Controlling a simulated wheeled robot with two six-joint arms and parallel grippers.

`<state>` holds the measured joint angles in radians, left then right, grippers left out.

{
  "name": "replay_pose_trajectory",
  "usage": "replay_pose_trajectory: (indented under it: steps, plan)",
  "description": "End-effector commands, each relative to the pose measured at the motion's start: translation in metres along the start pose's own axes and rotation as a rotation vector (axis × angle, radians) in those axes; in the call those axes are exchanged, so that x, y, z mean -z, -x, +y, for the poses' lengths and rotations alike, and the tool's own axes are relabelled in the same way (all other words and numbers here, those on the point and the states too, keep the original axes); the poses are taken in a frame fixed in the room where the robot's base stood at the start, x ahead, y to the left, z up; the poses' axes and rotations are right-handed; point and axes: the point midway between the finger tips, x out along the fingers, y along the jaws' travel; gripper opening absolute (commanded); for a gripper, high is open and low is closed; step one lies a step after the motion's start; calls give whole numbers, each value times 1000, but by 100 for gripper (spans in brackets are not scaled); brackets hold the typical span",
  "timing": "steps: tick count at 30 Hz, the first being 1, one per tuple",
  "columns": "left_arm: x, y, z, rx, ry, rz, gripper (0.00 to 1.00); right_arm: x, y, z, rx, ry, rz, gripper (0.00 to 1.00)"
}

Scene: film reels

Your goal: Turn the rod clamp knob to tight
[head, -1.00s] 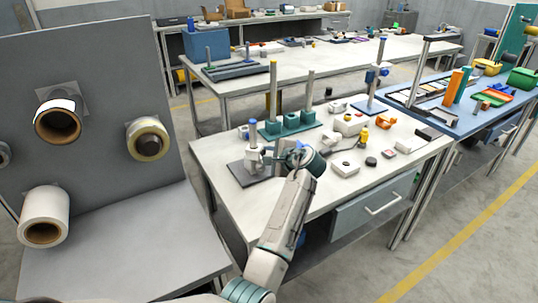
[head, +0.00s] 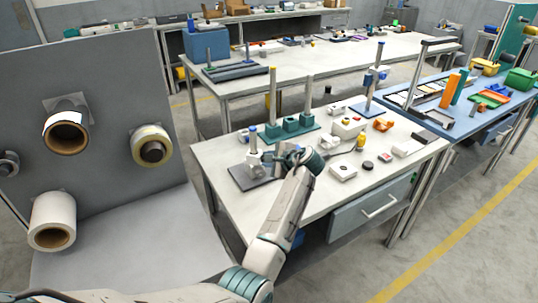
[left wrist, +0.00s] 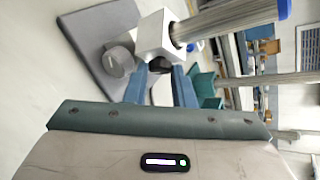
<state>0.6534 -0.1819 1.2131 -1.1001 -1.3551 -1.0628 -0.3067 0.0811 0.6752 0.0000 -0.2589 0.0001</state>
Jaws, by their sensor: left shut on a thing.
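The rod clamp is a white block (left wrist: 160,36) on a grey rod (left wrist: 225,20) with a blue cap. It also shows in the head view (head: 255,157), above a dark grey base plate (head: 255,177). A small dark knob (left wrist: 160,64) is on the block's side facing my gripper. My left gripper (head: 276,155) comes from the right of the rod. Its blue fingers (left wrist: 161,78) are shut on the knob, which they partly hide. I cannot read the knob's turn position. My right gripper is not in view.
A teal stand (head: 290,128) with rods is just behind the clamp. A yellow bottle (head: 361,143), a white box (head: 343,170) and other small parts lie to the right on the white table (head: 325,202). A grey panel with film rolls (head: 52,220) stands at left.

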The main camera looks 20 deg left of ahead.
Motion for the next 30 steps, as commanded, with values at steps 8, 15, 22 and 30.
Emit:
replay_pose_trajectory:
  steps: [8,15,22,30]
  plan:
    - [-2,2,-6,-60,-61,0,0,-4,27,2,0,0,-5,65]
    - [-3,3,-10,-141,-143,-1,0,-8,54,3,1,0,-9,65]
    - [-2,1,-10,-240,-241,0,0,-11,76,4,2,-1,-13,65]
    - [1,0,-10,-309,-310,0,0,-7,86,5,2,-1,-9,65]
